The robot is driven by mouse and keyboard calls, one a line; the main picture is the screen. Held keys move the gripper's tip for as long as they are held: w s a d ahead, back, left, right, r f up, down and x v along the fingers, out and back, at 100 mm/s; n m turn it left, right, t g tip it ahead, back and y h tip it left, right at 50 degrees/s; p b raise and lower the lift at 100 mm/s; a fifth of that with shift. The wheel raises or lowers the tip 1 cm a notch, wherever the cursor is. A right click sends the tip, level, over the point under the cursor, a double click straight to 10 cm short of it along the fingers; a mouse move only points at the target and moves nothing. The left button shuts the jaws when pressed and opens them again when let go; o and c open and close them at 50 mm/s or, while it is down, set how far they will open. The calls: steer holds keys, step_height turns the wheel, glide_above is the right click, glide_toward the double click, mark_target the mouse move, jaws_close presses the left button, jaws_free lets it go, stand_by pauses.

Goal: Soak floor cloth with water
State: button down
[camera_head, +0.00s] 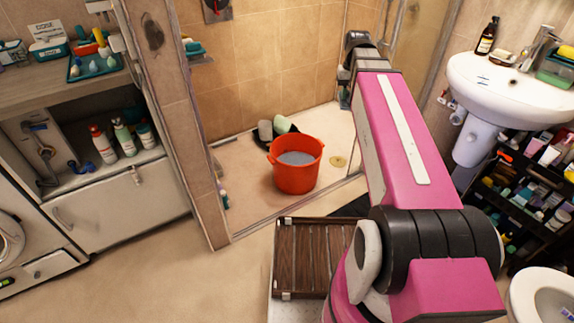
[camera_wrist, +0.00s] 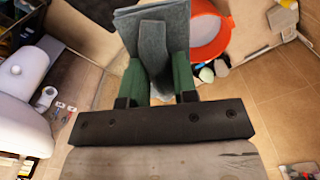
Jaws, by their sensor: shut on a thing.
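In the wrist view my gripper (camera_wrist: 158,78), with green fingers, is shut on a grey folded floor cloth (camera_wrist: 156,28). The cloth stands out beyond the fingertips. An orange bucket (camera_wrist: 222,40) is at the upper right of that view, beside the cloth and partly hidden by it. I cannot tell how high the cloth is above the bucket. In the head view the bucket (camera_head: 296,178) stands upright on the shower floor with greyish water (camera_head: 296,158) inside. My arm reaches up past the bucket's right side there. My gripper and the cloth are hidden in that view.
Dark and pale green items (camera_head: 280,126) lie behind the bucket. A tiled wall edge (camera_head: 192,120) is left of the shower. A wooden slatted mat (camera_head: 300,255) lies in front. The sink (camera_head: 510,85), a crowded shelf (camera_head: 530,190) and the toilet (camera_head: 540,295) are at the right.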

mark_target(349, 93)
stand_by(0.4)
steer(key=shift+r, duration=3)
step_height(349, 93, up, 8)
stand_by(0.6)
